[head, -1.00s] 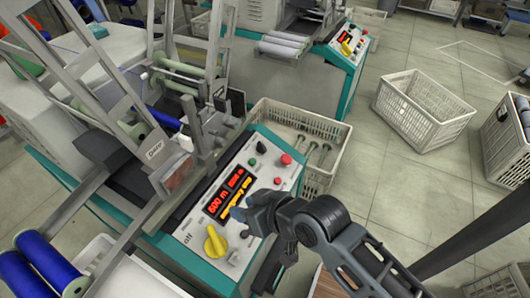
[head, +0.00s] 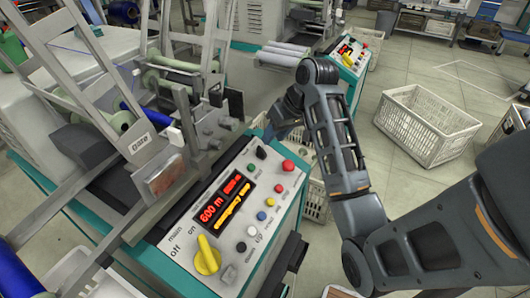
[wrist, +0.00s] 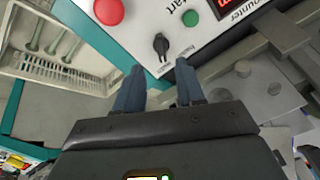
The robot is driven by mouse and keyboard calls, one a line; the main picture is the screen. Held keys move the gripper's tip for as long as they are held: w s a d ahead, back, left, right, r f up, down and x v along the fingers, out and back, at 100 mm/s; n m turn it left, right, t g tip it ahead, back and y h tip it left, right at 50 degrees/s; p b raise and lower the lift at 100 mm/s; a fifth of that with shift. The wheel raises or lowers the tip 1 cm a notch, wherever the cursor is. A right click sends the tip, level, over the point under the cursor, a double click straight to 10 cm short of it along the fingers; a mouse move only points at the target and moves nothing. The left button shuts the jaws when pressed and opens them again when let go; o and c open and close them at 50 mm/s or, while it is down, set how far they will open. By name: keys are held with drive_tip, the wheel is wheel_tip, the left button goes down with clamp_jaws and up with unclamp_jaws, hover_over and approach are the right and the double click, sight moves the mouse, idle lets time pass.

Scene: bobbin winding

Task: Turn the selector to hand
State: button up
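The selector is a small black knob at the far end of the control panel (head: 208,222). In the wrist view the selector (wrist: 160,45) sits between a red button (wrist: 108,10) and a green button (wrist: 190,18), with small labels that I cannot read. In the head view it shows as a dark knob (head: 261,153). My gripper (wrist: 160,75) is open and empty. Its two blue-grey fingers point at the panel edge, and the selector lies just beyond and between the tips, apparently untouched. In the head view the fingertips are hard to make out.
A yellow main switch (head: 207,257) and several coloured buttons share the panel, beside the lit red counter display (head: 222,200). Metal machine brackets (head: 190,130) stand close left of it. A white crate (head: 315,200) stands behind my arm; another crate (head: 428,124) is on the floor.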

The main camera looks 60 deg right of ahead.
sight(264, 151)
drive_tip(key=b+x, duration=0.1)
drive_tip(key=x, duration=0.6)
drive_tip(key=shift+a+f, duration=0.1)
drive_tip(key=shift+f, duration=0.05)
drive_tip(key=shift+c, duration=0.4)
clamp_jaws()
